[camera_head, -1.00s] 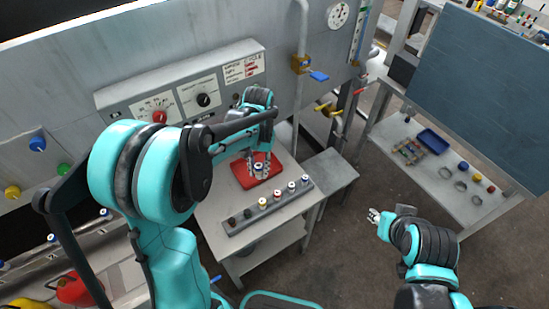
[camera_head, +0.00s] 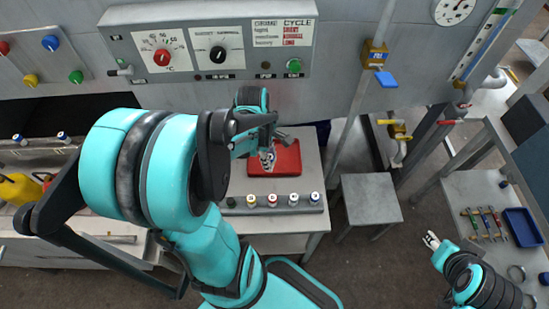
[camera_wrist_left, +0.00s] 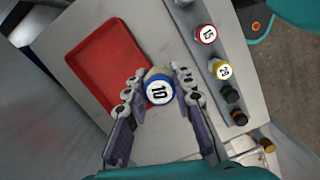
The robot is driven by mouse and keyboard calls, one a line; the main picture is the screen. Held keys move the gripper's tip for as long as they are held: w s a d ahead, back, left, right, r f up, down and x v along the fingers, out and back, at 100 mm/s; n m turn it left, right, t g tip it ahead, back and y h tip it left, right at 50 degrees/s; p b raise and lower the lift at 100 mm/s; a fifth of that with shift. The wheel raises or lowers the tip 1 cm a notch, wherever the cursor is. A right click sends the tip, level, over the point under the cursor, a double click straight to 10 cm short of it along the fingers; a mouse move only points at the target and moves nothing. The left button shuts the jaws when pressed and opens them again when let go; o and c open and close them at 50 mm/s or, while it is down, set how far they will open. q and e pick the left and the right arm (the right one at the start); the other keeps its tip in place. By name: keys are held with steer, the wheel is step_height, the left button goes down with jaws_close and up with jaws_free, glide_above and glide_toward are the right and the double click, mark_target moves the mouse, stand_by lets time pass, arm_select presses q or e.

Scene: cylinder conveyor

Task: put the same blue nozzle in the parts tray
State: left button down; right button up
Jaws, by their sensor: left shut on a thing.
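My left gripper (camera_wrist_left: 157,88) is shut on the blue nozzle (camera_wrist_left: 160,91), whose white top reads 10 above a blue band and a tan body. In the head view the left gripper (camera_head: 268,157) is over the red tray (camera_head: 288,160). In the left wrist view the red tray (camera_wrist_left: 106,62) lies left of the held nozzle, and the nozzle appears just beside its right edge. Height above the surface is hard to tell. My right gripper (camera_head: 432,240) is at lower right, away from the table; its fingers are too small to judge.
A grey rack (camera_head: 275,211) with several capped cylinders stands in front of the red tray. A control panel (camera_head: 210,45) is on the wall behind. A blue tray (camera_head: 523,227) and tools lie on the right bench. A bare grey stand (camera_head: 370,197) is between.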

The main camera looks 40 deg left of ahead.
arm_select(q)
steer(key=w+a+f+n+b, duration=0.2)
steer(key=w+a+f, duration=0.1)
steer(key=a, duration=0.1)
steer(key=w+a+f+n+b, duration=0.1)
steer(key=w+a+f+b, duration=0.1)
steer(key=w+a+f, duration=0.1)
steer(key=shift+w+a+f+n+t, duration=0.3)
steer(key=shift+w+a+f+n, duration=0.1)
steer(key=shift+w+f, duration=0.25)
steer(key=shift+f+b, duration=1.15)
steer(key=shift+f, duration=0.9)
steer(key=shift+r, duration=0.1)
steer(key=c, duration=1.3)
jaws_free()
steer(key=shift+f, duration=0.2)
